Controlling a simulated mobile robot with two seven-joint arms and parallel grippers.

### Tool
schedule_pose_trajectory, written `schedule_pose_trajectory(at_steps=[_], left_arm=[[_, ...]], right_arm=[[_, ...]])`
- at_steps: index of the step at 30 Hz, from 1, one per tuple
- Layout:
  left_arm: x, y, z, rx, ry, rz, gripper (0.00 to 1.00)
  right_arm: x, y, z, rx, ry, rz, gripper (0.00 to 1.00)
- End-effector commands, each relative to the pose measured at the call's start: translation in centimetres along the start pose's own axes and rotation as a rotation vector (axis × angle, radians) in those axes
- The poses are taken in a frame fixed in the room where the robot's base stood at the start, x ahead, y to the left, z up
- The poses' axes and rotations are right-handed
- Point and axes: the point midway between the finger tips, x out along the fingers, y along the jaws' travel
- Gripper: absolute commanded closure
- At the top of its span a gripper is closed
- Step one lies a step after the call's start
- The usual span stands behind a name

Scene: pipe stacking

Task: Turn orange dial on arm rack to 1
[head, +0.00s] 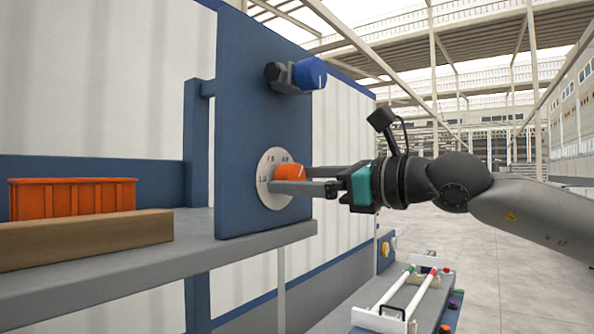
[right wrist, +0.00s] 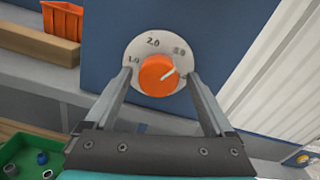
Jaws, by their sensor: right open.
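The orange dial (head: 289,172) sits on a round pale plate (head: 272,190) on the blue rack panel (head: 232,130). In the right wrist view the dial (right wrist: 158,76) has a white pointer line aimed up and to the right, below the plate's upper-right number. The plate shows 1.0 on the left and 2.0 at the top. My right gripper (head: 312,180) is open in front of the panel. In the right wrist view its fingers (right wrist: 158,80) are spread on either side of the dial; I cannot tell whether they touch it. My left gripper is out of view.
A blue knob (head: 310,74) on a dark mount juts from the panel above the dial. An orange crate (head: 72,198) and a brown beam (head: 85,238) are on the grey shelf (head: 225,258) at left. A rack with tubes (head: 405,300) stands lower right.

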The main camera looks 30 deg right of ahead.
Motion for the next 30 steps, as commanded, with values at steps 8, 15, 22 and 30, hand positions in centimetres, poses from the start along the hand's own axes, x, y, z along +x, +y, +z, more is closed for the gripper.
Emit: schedule_pose_trajectory(at_steps=[8,15,22,30], left_arm=[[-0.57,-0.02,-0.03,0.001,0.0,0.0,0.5],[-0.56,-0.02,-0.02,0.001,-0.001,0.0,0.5],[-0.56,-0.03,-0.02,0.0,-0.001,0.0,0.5],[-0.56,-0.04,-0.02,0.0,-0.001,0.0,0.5]], right_arm=[[0.77,0.16,-0.01,-0.002,0.001,0.006,0.12],[0.82,0.19,-0.01,-0.001,0.0,0.007,0.12],[0.81,0.19,-0.01,-0.001,0.0,0.007,0.3],[0.81,0.18,-0.02,-0.001,0.0,0.007,0.6]])
